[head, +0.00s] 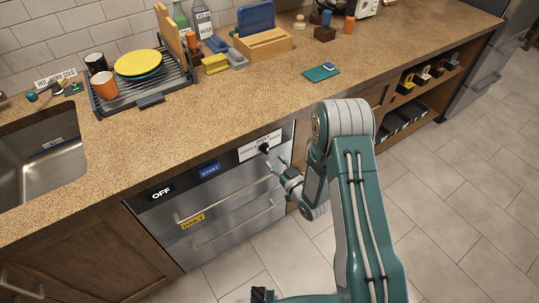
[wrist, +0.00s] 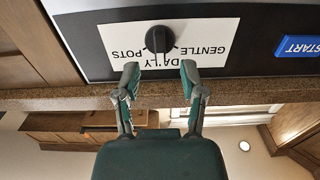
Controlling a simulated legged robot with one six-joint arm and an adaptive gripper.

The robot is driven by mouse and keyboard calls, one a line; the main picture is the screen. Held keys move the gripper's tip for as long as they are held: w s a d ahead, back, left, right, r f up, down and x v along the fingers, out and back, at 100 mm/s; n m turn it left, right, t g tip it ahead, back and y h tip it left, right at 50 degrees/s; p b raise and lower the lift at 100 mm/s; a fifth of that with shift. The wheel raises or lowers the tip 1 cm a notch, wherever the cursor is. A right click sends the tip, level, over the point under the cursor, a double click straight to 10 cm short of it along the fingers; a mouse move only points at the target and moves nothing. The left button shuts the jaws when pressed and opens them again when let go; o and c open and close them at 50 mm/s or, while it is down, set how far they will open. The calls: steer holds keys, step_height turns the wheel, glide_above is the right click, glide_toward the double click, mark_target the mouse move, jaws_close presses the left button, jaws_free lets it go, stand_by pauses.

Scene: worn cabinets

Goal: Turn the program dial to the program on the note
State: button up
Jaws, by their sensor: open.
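The black program dial (head: 265,148) sits on a white label plate at the right of the dishwasher panel. In the wrist view, which appears upside down, the dial (wrist: 159,40) is surrounded by the words GENTLE, POTS and DAILY. Its ridge lies about vertical in that picture; I cannot tell which end is the pointer. A yellow note (head: 193,220) reading DAILY is on the steel front below. My gripper (head: 279,162) is open and empty, close to the dial. In the wrist view its fingertips (wrist: 159,70) are spread on either side of the dial's line, apparently not touching it.
A blue START label (head: 209,171) and a black OFF label (head: 161,193) are left of the dial. Two bar handles (head: 208,208) stick out below the panel. The counter edge overhangs above. A dish rack (head: 140,90) and sink (head: 40,160) are at left. The floor is clear.

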steer(key=v, duration=0.7)
stand_by(0.3)
steer(key=w+d+r+g+h, duration=0.1)
steer(key=w+d+r+h, duration=0.15)
steer(key=r, duration=0.25)
steer(key=w+d+r+g+h, duration=0.1)
steer(key=w+d+r+h, duration=0.15)
steer(key=r, duration=0.35)
steer(key=s+d+r+m+g+h, duration=0.2)
steer(key=s+d+r+h, duration=0.15)
steer(key=r, duration=0.65)
steer(key=s+d+r+m+g, duration=0.1)
steer(key=s+r, duration=0.4)
steer(key=s, duration=0.8)
steer(key=s+d+r+m+g+h, duration=0.1)
steer(key=s+r+m+g, duration=0.2)
steer(key=s, duration=1)
step_height(320, 180, up, 3)
steer(key=shift+f+m+g, duration=0.15)
steer(key=shift+m+g, duration=0.25)
steer(key=shift+g, duration=0.3)
